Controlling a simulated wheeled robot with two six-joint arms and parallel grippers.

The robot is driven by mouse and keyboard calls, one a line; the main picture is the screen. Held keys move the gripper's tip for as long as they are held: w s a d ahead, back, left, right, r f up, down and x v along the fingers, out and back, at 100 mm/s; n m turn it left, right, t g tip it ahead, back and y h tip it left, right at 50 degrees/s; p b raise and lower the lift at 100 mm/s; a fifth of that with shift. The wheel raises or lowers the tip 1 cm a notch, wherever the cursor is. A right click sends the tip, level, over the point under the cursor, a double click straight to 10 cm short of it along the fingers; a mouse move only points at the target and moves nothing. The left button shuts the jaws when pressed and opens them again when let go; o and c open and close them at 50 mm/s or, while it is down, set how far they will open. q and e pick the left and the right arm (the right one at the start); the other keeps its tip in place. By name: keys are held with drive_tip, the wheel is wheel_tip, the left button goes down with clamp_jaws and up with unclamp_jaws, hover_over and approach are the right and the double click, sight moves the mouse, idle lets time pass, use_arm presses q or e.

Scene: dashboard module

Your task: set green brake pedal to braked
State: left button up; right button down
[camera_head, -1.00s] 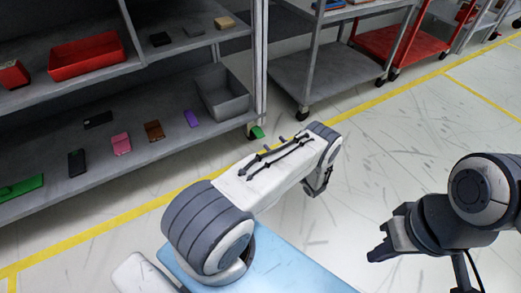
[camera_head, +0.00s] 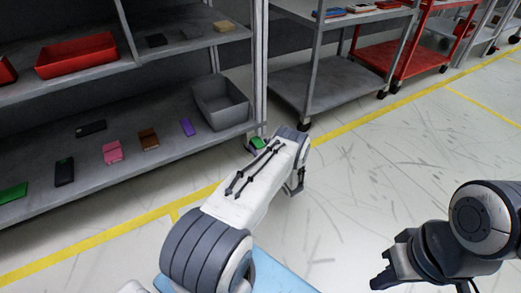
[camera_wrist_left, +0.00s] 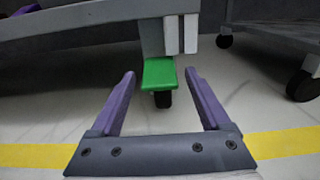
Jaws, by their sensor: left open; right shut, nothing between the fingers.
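The green brake pedal (camera_head: 258,143) sits at the caster under the shelf's front corner. In the left wrist view the pedal (camera_wrist_left: 159,76) is a bright green plate above a dark wheel. Its exact tilt is hard to judge. My left gripper (camera_wrist_left: 160,72) is open, its two purple fingers framing the pedal from either side in the picture, with no visible contact. In the head view my left forearm reaches towards that corner and the left fingertips cannot be made out. My right gripper (camera_head: 381,276) is shut and empty, far from the pedal at the lower right.
The grey shelf (camera_head: 110,168) holds a grey bin (camera_head: 222,103), a red tray (camera_head: 76,56) and several small boxes. A grey cart (camera_head: 330,82) on casters stands right of the pedal, a red cart beyond. A yellow line (camera_head: 113,231) runs along the floor. Open floor lies at right.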

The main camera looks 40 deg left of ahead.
use_arm(q)
clamp_jaws()
drive_tip(key=shift+a+f+y+b, duration=0.1)
drive_tip(key=shift+f+y+b, duration=0.3)
drive_tip(key=shift+b, duration=0.5)
drive_tip(key=shift+r, duration=0.2)
unclamp_jaws()
drive_tip(key=p+v, duration=0.5)
drive_tip(key=v, duration=0.4)
drive_tip(key=shift+s+d, duration=0.1)
drive_tip(key=shift+d, duration=0.25)
drive_tip(key=shift+s+d+f, duration=0.15)
drive_tip(key=shift+s+d, duration=0.05)
drive_tip(key=shift+d, duration=0.15)
